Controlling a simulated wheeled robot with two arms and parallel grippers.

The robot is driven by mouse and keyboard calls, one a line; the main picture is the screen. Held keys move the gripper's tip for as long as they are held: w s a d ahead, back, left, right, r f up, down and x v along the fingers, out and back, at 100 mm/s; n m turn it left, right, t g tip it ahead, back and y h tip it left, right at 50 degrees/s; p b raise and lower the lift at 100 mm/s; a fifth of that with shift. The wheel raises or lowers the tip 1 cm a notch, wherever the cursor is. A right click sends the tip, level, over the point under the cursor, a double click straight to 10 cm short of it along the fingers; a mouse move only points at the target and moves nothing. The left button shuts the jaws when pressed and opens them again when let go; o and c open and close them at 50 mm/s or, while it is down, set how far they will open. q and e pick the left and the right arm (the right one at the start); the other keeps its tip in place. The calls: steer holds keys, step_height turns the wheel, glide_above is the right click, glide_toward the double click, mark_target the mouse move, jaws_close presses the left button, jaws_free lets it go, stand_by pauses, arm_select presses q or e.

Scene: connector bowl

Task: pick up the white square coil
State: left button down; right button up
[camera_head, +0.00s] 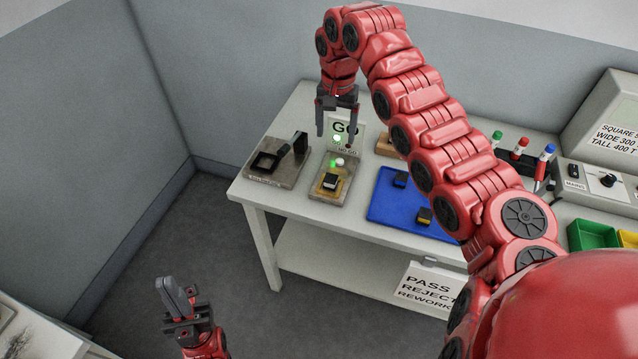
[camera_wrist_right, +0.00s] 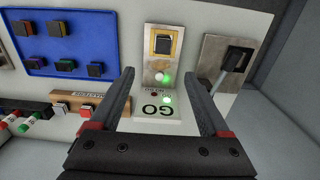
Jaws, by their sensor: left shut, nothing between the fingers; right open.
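A small dark square part, seemingly with a pale edge, sits in the yellow-framed nest of a test fixture (camera_head: 323,194); it shows in the right wrist view (camera_wrist_right: 163,44). I cannot tell for sure whether it is the white square coil; no part is plainly white. My right gripper (camera_head: 336,127) points down, open and empty, above the back of the fixture near the GO sign (camera_head: 345,127). In the right wrist view its fingers (camera_wrist_right: 163,80) frame the GO panel, with the nest beyond them. My left gripper (camera_head: 180,302) is shut and empty, low at the left, away from the table.
A blue mat (camera_head: 385,207) with several small square parts lies right of the fixture. A grey plate with a black clamp device (camera_head: 272,160) stands to its left. Marker-like pens (camera_head: 519,150), a green bin (camera_head: 592,234) and a console (camera_head: 605,130) are at the right.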

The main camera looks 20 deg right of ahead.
steer(key=p, duration=0.2)
glide_above(331, 178)
steer(key=f, duration=1.1)
steer(key=shift+s+d+f, duration=0.2)
steer(key=shift+f, duration=0.1)
steer(key=shift+a+f+p, duration=0.1)
steer(key=shift+f+p, duration=0.4)
steer(key=shift+f, duration=0.25)
steer(key=f, duration=0.1)
steer(key=f+p, duration=0.1)
steer(key=f, duration=0.1)
steer(key=shift+w+a+f, duration=0.1)
steer(key=shift+w+a, duration=0.05)
steer(key=shift+w, duration=0.05)
steer(key=shift+f, duration=0.5)
jaws_close()
